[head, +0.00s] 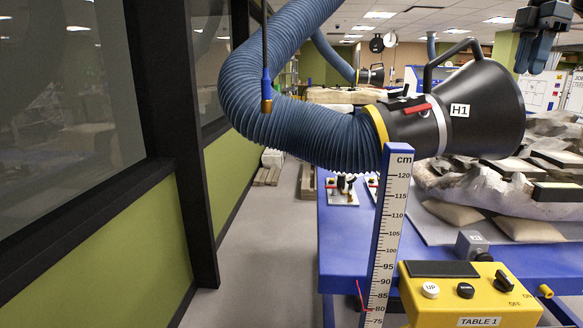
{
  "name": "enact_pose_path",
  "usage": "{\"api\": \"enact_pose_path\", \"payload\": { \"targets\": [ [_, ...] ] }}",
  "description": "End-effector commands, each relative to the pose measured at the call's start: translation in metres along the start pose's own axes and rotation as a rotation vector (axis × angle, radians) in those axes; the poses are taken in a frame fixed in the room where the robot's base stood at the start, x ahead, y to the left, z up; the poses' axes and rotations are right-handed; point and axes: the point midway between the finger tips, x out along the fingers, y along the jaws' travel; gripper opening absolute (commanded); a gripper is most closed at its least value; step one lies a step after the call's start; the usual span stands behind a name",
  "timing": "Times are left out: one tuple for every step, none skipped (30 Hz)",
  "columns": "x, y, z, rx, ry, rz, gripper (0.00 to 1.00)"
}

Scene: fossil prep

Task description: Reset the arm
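My gripper (532,70) hangs at the top right edge, its dark blue-grey fingers pointing down. It is above and behind the black hood in the picture, apart from the bench things. The fingers look close together, but I cannot tell whether they are open or shut. Nothing shows held in them. The rest of my arm is mostly out of the frame. A black cone-shaped hood (485,100) marked H1, with a handle, a red lever and a yellow ring, sits on the end of a ribbed blue hose (275,115).
A blue table (345,245) bears a large pale fossil block (455,185) on cushions (450,212). A white centimetre scale (389,235) and a yellow TABLE 1 control box (450,298) stand in front. Dark-framed windows line the left; the grey aisle floor (262,250) is clear nearby.

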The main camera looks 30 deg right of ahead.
Motion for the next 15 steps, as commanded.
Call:
{"api": "enact_pose_path", "payload": {
  "targets": [
    [0.008,0.001,0.003,0.005,-0.006,-0.010,0.30],
    [0.012,0.001,0.005,0.008,-0.010,-0.014,0.30],
    [0.018,0.001,0.007,0.013,-0.016,-0.022,0.30],
    [0.022,0.001,0.010,0.017,-0.020,-0.027,0.30],
    [0.026,0.001,0.012,0.022,-0.025,-0.032,0.30],
    [0.032,0.001,0.015,0.027,-0.031,-0.040,0.30],
    [0.038,0.001,0.017,0.031,-0.037,-0.047,0.30],
    [0.043,0.001,0.020,0.035,-0.044,-0.054,0.30],
    [0.050,0.001,0.024,0.041,-0.053,-0.062,0.30],
    [0.057,0.001,0.027,0.046,-0.060,-0.071,0.30],
    [0.065,0.000,0.030,0.051,-0.069,-0.081,0.30],
    [0.074,0.000,0.034,0.057,-0.080,-0.094,0.30],
    [0.083,-0.001,0.038,0.063,-0.091,-0.106,0.30],
    [0.090,-0.002,0.043,0.068,-0.102,-0.116,0.30],
    [0.102,-0.004,0.048,0.076,-0.118,-0.133,0.30]
  ]
}}
